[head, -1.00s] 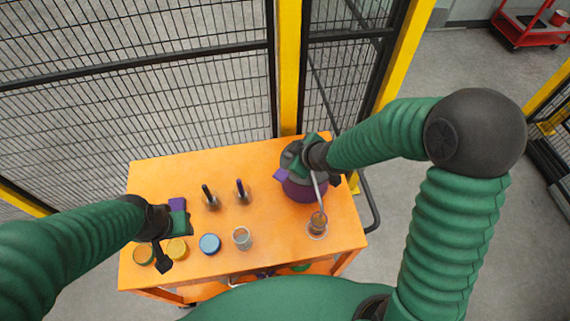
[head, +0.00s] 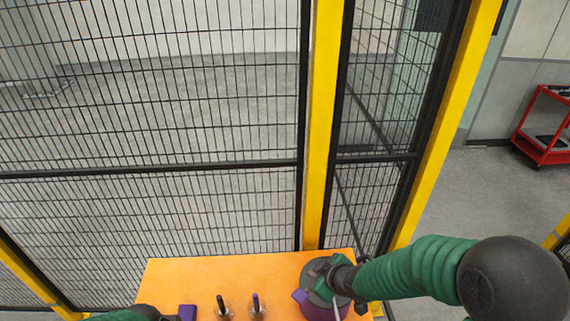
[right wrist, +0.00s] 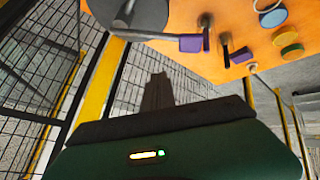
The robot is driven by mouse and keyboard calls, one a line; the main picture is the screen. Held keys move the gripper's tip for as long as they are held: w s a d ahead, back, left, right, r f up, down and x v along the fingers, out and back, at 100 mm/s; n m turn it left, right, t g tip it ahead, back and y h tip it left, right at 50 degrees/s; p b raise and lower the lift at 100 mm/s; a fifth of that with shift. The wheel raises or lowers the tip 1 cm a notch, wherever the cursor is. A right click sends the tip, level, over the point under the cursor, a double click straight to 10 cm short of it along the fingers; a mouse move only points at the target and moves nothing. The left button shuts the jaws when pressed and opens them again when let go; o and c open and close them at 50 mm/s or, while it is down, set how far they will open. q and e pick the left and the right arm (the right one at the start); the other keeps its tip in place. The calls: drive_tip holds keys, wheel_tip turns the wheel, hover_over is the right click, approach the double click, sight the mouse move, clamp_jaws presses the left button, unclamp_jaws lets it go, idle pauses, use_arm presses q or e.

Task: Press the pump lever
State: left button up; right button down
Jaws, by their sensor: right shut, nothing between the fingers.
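My right gripper (head: 328,272) is shut and empty, over the grey top. In the right wrist view the shut fingers (right wrist: 158,92) point up the picture, and a grey round part (right wrist: 135,14) shows at the top left. My left gripper is mostly below the head view's edge.
A purple block (head: 187,312) is near the left gripper. Blue-lidded (right wrist: 273,17) and yellow-lidded (right wrist: 292,51) containers show in the wrist view. A mesh fence with a yellow post (head: 322,130) stands behind the table.

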drive_tip(key=s+d+f+m+g+h+b, duration=0.1)
drive_tip(key=s+d+f+m+g+b, duration=0.1)
drive_tip(key=s+f+m+b, duration=0.3)
drive_tip(key=s+d+f+m+g+h+b, duration=0.2)
drive_tip(key=s+d+f+m+b, duration=0.2)
drive_tip(key=s+f+b, duration=0.4)
drive_tip(key=s+d, duration=0.1)
drive_tip(key=s, duration=0.3)
drive_tip(key=shift+s+d+m+g+b, duration=0.25)
drive_tip(key=shift+d+m+g+b, duration=0.05)
drive_tip(key=shift+m, duration=0.1)
drive_tip(key=shift+w+r, duration=0.1)
